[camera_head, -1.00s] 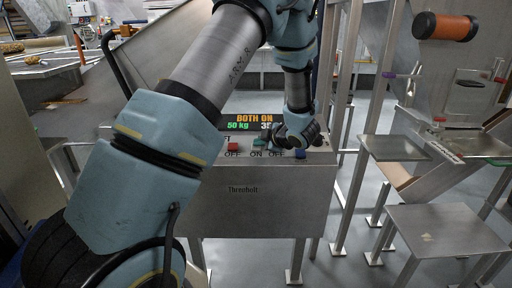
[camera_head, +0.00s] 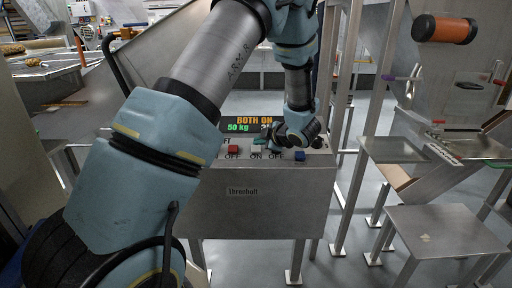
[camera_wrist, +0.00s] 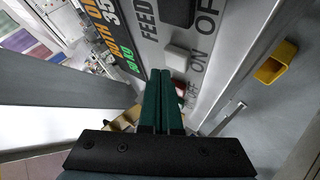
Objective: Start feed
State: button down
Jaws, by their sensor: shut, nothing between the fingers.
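The steel control box (camera_head: 255,211) stands in the middle of the head view, with buttons on its sloped top. The display (camera_head: 253,121) reads BOTH ON and 50 kg. My gripper (camera_head: 262,143) is over the buttons. In the wrist view its dark green fingers (camera_wrist: 160,74) are shut and empty. A pale button (camera_wrist: 178,57) is just beside the tips, near ON and FEED lettering, and the fingers partly cover a red button (camera_wrist: 182,88). Contact cannot be told.
Steel posts (camera_head: 354,130) rise just right of the box. Steel stands (camera_head: 440,231) and an orange roller (camera_head: 445,28) are further right. A yellow holder (camera_wrist: 276,62) shows at the right of the wrist view. Open floor lies behind the box.

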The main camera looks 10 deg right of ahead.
jog(key=r+p, duration=0.1)
jog(key=s+r+p, duration=0.1)
jog(key=r, duration=0.1)
jog(key=r+p, duration=0.1)
jog(key=shift+s+a+r, duration=0.15)
jog(key=shift+s+r, duration=0.1)
jog(key=shift+r, duration=0.15)
jog(key=shift+w, duration=0.1)
dwell(0.6)
jog(key=s+a+r+m+g+h, duration=0.2)
jog(key=a+r+m+g+h, duration=0.15)
jog(key=a+m+h, duration=0.45)
jog(key=s+a+m+g+y, duration=0.1)
jog(key=s+a+m+g, duration=0.1)
jog(key=s+a+m, duration=0.2)
jog(key=s+a+m+g+y, duration=0.2)
jog(key=s+a+m, duration=0.3)
jog(key=s+a, duration=0.4)
jog(key=s+g, duration=0.1)
jog(key=s, duration=0.5)
jog(key=shift+a+r+g, duration=0.2)
jog(key=shift+a+g, duration=0.15)
